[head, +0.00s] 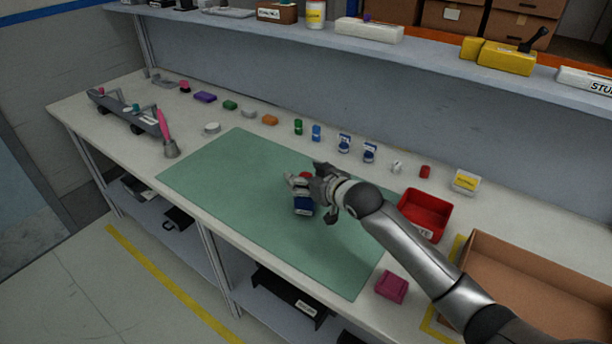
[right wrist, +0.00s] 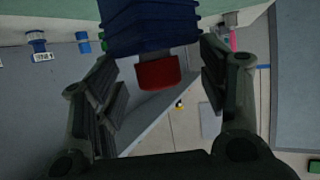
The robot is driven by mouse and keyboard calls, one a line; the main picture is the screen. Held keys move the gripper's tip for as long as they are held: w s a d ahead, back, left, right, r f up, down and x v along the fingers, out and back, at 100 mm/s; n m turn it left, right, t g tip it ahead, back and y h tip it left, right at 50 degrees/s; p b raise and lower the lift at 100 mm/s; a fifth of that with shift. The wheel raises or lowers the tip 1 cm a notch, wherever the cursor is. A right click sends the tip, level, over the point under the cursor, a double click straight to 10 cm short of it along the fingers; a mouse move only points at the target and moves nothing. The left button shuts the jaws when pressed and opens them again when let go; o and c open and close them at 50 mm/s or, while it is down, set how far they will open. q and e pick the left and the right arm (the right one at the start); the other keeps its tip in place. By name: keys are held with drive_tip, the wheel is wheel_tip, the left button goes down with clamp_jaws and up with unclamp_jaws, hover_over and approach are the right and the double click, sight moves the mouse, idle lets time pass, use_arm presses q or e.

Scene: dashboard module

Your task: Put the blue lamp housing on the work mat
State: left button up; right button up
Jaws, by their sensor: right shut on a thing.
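The blue lamp housing (head: 303,206) is at my right gripper (head: 306,187), over the middle of the green work mat (head: 222,172). My right gripper is shut on it. In the right wrist view the blue ribbed housing (right wrist: 150,28) is at the top of the frame, beyond the fingers, with a red round part (right wrist: 158,72) on it. The fingers partly cover it in the head view, and I cannot tell whether it touches the mat. My left gripper is not in view.
A red tray (head: 424,214) and a brown box (head: 540,275) stand to the right. A magenta block (head: 391,286) lies by the mat's front right corner. Several small coloured parts line the back of the bench. A grey rack (head: 128,112) stands far left. The mat's left half is clear.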

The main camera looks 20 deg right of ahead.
drive_tip(key=shift+f, duration=0.15)
drive_tip(key=o, duration=1.4)
drive_tip(key=shift+r, duration=0.25)
drive_tip(key=v, duration=1.2)
drive_tip(key=shift+b, duration=0.45)
drive_tip(key=shift+a, duration=0.1)
